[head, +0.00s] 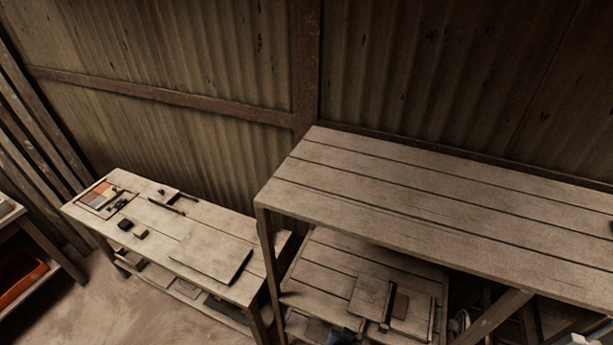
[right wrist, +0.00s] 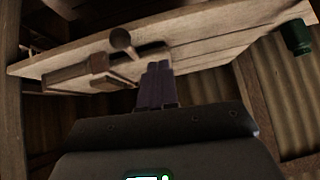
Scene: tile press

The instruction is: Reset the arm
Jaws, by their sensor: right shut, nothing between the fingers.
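In the right wrist view my right gripper (right wrist: 158,84) is shut, its two dark fingers together with nothing between them. It points toward a wooden surface (right wrist: 215,52) with tool-like wooden pieces beyond the fingertips. I cannot tell how far apart the fingers and that surface are. The head view shows neither gripper clearly. My left gripper is not in view.
In the head view a low bench (head: 213,217) carries a tray of coloured tiles (head: 98,195), small dark blocks (head: 125,224) and a flat board (head: 210,257). A taller bare table (head: 420,190) stands right. A green object (right wrist: 297,38) shows in the wrist view.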

